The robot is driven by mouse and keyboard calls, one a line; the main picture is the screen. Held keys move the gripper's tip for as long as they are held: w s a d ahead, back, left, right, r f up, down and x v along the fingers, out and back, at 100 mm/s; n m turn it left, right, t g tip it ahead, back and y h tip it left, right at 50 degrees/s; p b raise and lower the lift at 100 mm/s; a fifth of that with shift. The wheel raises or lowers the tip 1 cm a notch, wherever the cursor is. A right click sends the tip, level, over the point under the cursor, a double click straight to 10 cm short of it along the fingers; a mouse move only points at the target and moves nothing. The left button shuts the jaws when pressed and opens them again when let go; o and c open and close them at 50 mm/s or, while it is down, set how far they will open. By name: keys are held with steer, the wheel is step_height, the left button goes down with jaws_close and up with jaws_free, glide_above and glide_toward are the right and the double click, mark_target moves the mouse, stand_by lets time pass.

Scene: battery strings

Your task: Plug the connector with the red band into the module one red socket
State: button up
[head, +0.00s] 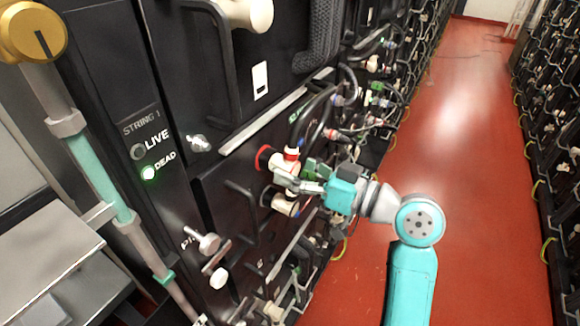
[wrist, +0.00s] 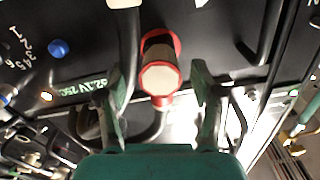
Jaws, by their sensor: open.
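The connector with the red band (head: 291,154) is a cream plug on the black module front, with a dark cable running from its banded end. In the wrist view the connector (wrist: 160,79) lines up with the red-ringed socket (wrist: 176,42) and appears to sit in it; how deep, I cannot tell. The red socket ring (head: 263,157) also shows in the head view, just left of the plug. My gripper (head: 298,183) is open in front of the plug. In the wrist view my gripper (wrist: 158,70) has its fingers apart on either side of the connector, with gaps to both.
A second cream connector (head: 285,205) sits just below. A black handle (head: 240,200) stands out to the left. Several cables and plugs crowd the rack further back. The red aisle floor (head: 465,130) is clear.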

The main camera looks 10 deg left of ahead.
steer(key=v, duration=1)
steer(key=shift+d, duration=0.35)
steer(key=shift+s+r, duration=0.1)
steer(key=shift+s, duration=0.05)
steer(key=c, duration=0.8)
steer(key=shift+m, duration=0.5)
steer(key=c, duration=0.4)
steer(key=m, duration=0.5)
steer(key=shift+m, duration=0.4)
jaws_close()
steer(key=shift+w+a+m, duration=0.3)
steer(key=shift+a+m, duration=0.55)
steer(key=shift+m, duration=2.1)
steer(key=shift+w+a+m, duration=0.35)
steer(key=shift+a+m, duration=0.45)
steer(key=shift+m, duration=2.2)
steer(key=shift+w+a+m, duration=0.3)
steer(key=shift+a+m, duration=0.55)
steer(key=shift+m, duration=2.1)
